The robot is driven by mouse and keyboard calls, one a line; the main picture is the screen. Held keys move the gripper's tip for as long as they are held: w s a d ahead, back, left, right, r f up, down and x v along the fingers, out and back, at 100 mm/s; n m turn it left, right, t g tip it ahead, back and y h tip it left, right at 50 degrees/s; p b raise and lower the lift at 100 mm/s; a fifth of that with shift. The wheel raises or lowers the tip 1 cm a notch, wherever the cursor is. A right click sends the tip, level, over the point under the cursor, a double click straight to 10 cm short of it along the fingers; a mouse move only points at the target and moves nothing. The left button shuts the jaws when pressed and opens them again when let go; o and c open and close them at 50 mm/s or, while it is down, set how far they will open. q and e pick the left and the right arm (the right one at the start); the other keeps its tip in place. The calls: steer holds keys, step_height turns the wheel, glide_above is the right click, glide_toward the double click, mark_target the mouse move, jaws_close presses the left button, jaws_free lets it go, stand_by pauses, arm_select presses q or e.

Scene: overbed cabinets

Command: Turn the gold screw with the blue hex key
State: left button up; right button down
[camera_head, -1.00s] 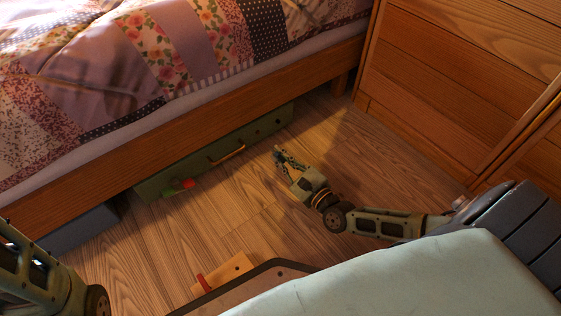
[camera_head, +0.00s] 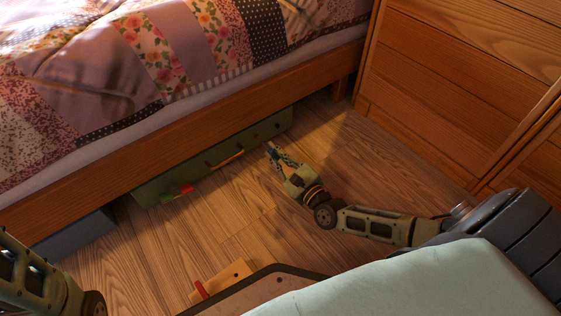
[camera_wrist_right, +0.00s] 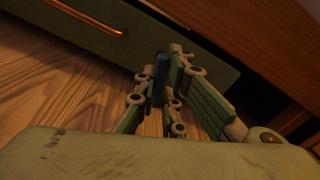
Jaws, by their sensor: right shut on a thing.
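My right gripper (camera_head: 271,150) is at the right part of the green drawer front (camera_head: 225,160) under the bed. In the right wrist view, its fingers (camera_wrist_right: 163,72) are shut on a dark bluish upright piece (camera_wrist_right: 159,78), which looks like the blue hex key. Its far end is close to the drawer front; I cannot tell whether it touches. The fingers hide much of it. I cannot make out the gold screw; small dark spots show on the drawer front near the gripper. My left arm comes in at the lower left, with its gripper out of view.
The drawer has a gold bar handle (camera_head: 226,159). A grey box (camera_head: 75,238) is further left. The bed rail (camera_head: 200,120) overhangs the drawer. A wooden cabinet (camera_head: 440,90) stands right. Wooden floor (camera_head: 240,215) is open between.

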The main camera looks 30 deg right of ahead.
mark_target(257, 137)
steer(key=shift+w, duration=0.5)
steer(key=shift+s+a+r+n+p, duration=0.1)
steer(key=shift+r+n+p, duration=0.05)
steer(key=shift+n+p, duration=0.55)
steer(key=n+p, duration=0.1)
steer(key=n, duration=0.4)
steer(key=shift+n+p, duration=0.3)
steer(key=n+p, duration=0.1)
steer(key=n, duration=0.4)
steer(key=n+p, duration=0.1)
steer(key=n, duration=0.2)
steer(key=shift+w+a+b, duration=0.1)
steer(key=shift+w+b, duration=0.3)
steer(key=shift+w, duration=0.45)
